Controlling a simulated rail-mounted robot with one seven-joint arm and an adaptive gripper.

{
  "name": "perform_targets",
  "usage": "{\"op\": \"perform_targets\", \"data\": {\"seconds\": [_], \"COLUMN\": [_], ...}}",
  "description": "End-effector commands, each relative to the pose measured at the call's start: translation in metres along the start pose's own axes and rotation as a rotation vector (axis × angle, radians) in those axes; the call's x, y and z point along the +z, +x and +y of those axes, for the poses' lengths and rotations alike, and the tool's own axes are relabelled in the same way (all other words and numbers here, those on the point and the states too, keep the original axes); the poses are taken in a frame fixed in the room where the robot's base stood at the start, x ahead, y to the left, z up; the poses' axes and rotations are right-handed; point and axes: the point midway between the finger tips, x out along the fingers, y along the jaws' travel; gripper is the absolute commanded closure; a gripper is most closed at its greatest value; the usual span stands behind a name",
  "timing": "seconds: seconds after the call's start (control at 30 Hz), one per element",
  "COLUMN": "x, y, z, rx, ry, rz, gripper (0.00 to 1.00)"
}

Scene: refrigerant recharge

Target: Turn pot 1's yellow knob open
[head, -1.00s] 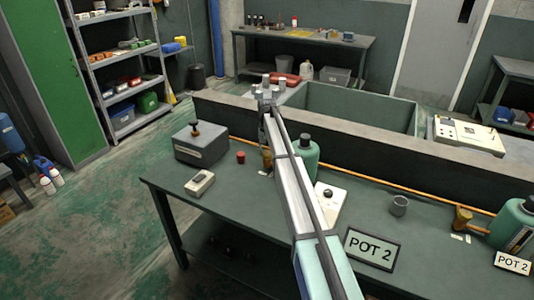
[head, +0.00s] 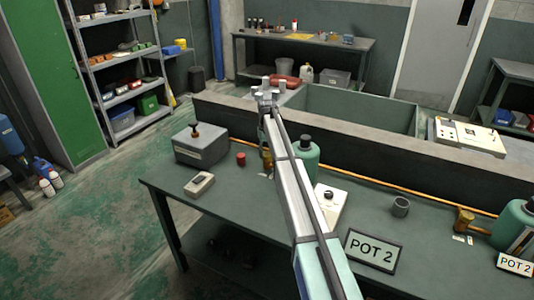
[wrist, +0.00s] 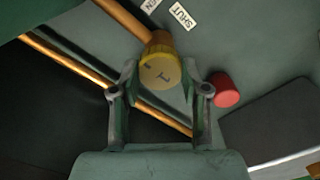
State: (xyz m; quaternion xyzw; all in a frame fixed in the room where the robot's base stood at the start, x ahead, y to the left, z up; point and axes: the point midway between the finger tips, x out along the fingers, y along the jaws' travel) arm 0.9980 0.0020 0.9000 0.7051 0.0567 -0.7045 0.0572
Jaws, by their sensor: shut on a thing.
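The yellow knob (wrist: 160,73) is a round cap with a dark mark on its face, on a copper pipe, in the wrist view. My gripper (wrist: 160,80) has one finger on each side of the knob and is shut on it. A SHUT label (wrist: 182,17) and a partly cut-off second label (wrist: 152,4) lie beyond the knob. In the head view, a green pot (head: 306,160) stands just right of my arm. Its own label cannot be read, and my arm largely hides the knob.
A red cap (wrist: 225,89) sits close to my right finger. A grey box (head: 201,145) and a small meter (head: 199,184) stand on the bench's left.

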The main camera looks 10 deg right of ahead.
Motion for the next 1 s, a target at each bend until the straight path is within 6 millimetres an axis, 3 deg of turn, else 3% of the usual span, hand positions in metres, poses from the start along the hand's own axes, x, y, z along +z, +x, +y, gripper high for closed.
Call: {"op": "perform_targets", "data": {"seconds": [0.23, 0.27, 0.3, 0.33, 0.73, 1.0], "x": [0.002, 0.002, 0.002, 0.002, 0.000, 0.000], "y": [0.002, 0.002, 0.002, 0.002, -0.004, -0.041], "z": [0.000, 0.000, 0.000, 0.000, 0.000, 0.000], "rx": [-0.001, -0.001, -0.001, -0.001, -0.001, 0.000], "ry": [-0.002, -0.001, -0.001, -0.001, 0.000, 0.000], "rz": [-0.005, -0.005, -0.006, -0.005, -0.001, 0.001], "gripper": [0.90, 0.52, 0.37, 0.29, 0.29, 0.29]}}
